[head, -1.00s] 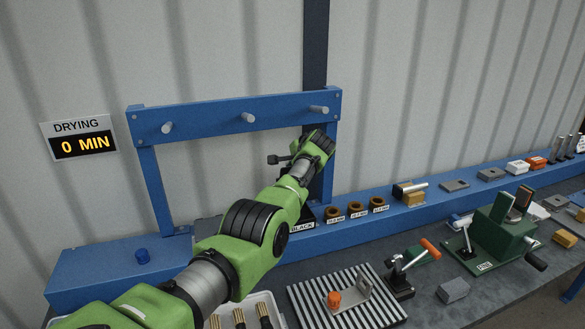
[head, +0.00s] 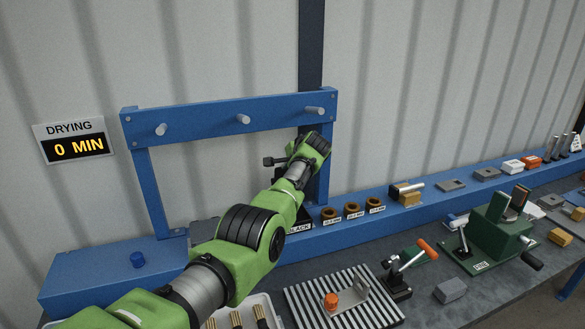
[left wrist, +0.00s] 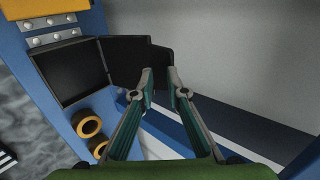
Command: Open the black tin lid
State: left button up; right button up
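The black tin (left wrist: 72,72) shows in the left wrist view as a dark square with a raised rim. A dark panel, seemingly its lid (left wrist: 125,60), stands out from the tin's right edge. My left gripper (left wrist: 160,74) has its two fingertips a small gap apart at the outer end of this panel; whether they touch it I cannot tell. In the head view my left arm covers most of the tin, and only the BLACK label (head: 301,228) shows clearly at its foot. My right gripper is not in view.
A blue frame with pegs (head: 235,110) stands behind my left arm. Brown rings (head: 351,210) sit beside the tin on the blue ledge. A striped plate (head: 340,305), a toggle clamp (head: 396,282) and a green vise (head: 490,230) are on the bench. A drying sign (head: 75,141) reads 0 MIN.

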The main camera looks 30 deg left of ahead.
pick_arm(q)
jog(key=v, duration=1.1)
jog(key=shift+s+d, duration=0.25)
jog(key=shift+s, duration=0.1)
jog(key=shift+r, duration=0.1)
